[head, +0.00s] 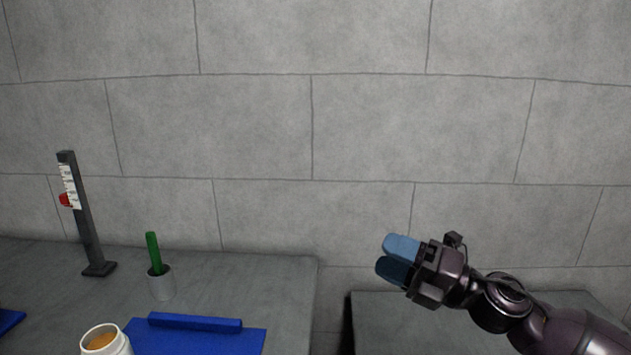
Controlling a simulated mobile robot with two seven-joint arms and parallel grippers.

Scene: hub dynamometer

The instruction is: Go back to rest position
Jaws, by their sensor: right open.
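My right gripper (392,258) shows at the lower right, its arm coming in from the right edge. Its two blue fingertips point left, and it is open with nothing visible between them. It is in the air in front of the grey wall, above and beside the gap between two grey tables. My left gripper is not in view.
The visible right table (375,310) top is bare.

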